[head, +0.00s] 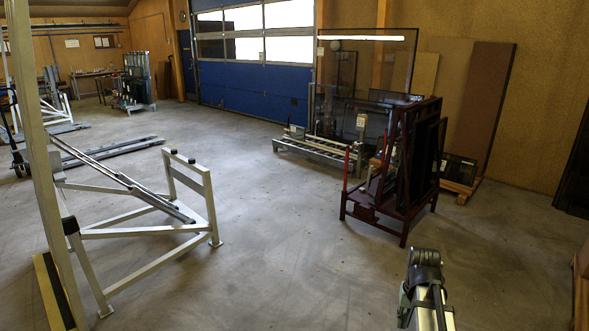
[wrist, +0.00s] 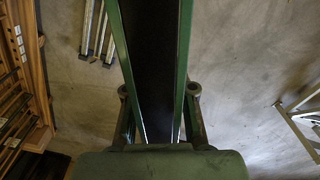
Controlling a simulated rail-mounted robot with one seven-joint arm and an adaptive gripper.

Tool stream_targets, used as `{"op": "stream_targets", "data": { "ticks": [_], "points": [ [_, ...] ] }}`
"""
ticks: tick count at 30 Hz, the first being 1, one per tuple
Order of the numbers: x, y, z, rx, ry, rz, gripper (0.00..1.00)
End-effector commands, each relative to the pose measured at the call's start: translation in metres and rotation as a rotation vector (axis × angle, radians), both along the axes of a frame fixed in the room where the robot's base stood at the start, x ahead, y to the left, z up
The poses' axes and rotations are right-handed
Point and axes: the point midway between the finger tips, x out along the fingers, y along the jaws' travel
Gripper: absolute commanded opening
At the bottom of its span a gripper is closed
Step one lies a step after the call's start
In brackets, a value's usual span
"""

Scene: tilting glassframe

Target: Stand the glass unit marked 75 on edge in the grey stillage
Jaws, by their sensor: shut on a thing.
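My gripper (wrist: 159,92) is shut on a glass unit (wrist: 150,45) in the wrist view. The unit is seen edge-on, with a dark band between two green glass edges, and runs up out of the picture. One finger lies on each side of it. No mark 75 is readable. A pale grey frame with sloping bars, which looks like the grey stillage (head: 190,183), stands at left in the head view, apart from my arm. In the head view, the end of my arm shows at bottom right, but the held unit is not clear there.
A dark red rack (head: 409,190) holding dark panels stands right of centre. A low trolley (head: 320,150) with a large glass pane is behind it. Long rails (head: 95,156) lie on the floor beyond the grey stillage. The middle floor is clear.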

Motion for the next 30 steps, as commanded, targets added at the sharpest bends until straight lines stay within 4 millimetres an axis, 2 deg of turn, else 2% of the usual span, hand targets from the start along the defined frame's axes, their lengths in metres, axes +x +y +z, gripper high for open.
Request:
{"op": "stream_targets", "data": {
  "ticks": [1,3,9,15,21,30],
  "points": [
    [0.005,0.017,0.004,-0.001,-0.003,0.039,0.0],
    [0.011,0.038,0.009,-0.001,-0.003,0.08,0.0],
    [0.022,0.094,0.02,-0.001,-0.003,0.181,0.0],
    [0.027,0.137,0.027,0.0,-0.002,0.258,0.0],
    [0.028,0.158,0.029,0.0,-0.001,0.296,0.0],
    [0.028,0.163,0.028,0.0,-0.002,0.303,0.0]
  ]
}}
